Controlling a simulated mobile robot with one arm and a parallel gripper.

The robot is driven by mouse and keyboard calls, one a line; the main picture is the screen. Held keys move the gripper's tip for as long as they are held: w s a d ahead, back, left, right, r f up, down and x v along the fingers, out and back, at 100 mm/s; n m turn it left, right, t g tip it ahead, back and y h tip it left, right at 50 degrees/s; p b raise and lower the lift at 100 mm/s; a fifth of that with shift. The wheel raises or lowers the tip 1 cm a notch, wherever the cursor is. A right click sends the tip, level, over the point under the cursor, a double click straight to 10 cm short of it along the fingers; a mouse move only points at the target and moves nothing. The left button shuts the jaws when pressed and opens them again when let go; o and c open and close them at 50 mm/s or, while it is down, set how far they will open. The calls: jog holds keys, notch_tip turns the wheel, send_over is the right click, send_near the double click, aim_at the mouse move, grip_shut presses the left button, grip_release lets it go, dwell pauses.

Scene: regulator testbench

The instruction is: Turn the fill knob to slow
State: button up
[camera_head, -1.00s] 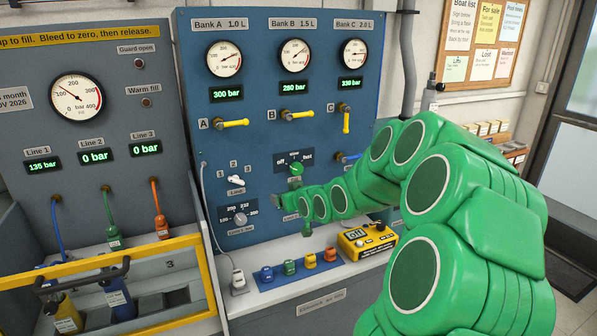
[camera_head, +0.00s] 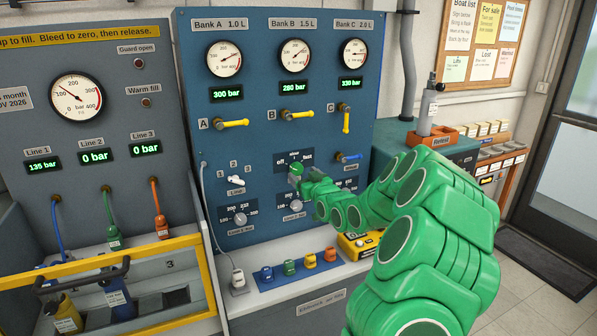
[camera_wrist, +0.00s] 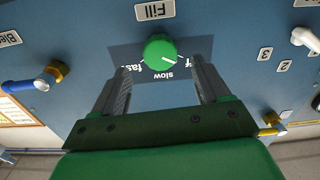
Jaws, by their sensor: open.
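The fill knob is a round green knob (camera_wrist: 160,53) under the Fill label in the wrist view, where the panel appears upside down. Its white pointer mark slants to the lower right, between the off and slow markings and closer to off. In the head view the knob (camera_head: 296,169) shows on the blue panel, partly hidden by my gripper (camera_head: 304,180). My gripper (camera_wrist: 162,70) is open and empty in the wrist view. Its fingers lie on either side of the knob's line, with the knob just ahead of the tips. I see no finger touching it.
A blue-handled bleed valve (camera_wrist: 45,80) is right of the knob in the head view. A second dial (camera_head: 295,206) lies below the knob and the Line switch (camera_head: 236,181) is to its left. Several coloured plugs (camera_head: 290,267) stand on the ledge below.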

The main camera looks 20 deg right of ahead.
aim_at(299, 169)
jog(key=shift+w, duration=2.35)
jog(key=c, duration=1)
jog(key=shift+c, duration=0.2)
jog(key=shift+m, duration=0.4)
jog(key=m, duration=0.5)
jog(key=shift+d+m, duration=0.1)
jog(key=shift+m, duration=0.2)
jog(key=m, duration=0.5)
jog(key=shift+d, duration=0.1)
jog(key=shift+m, duration=0.4)
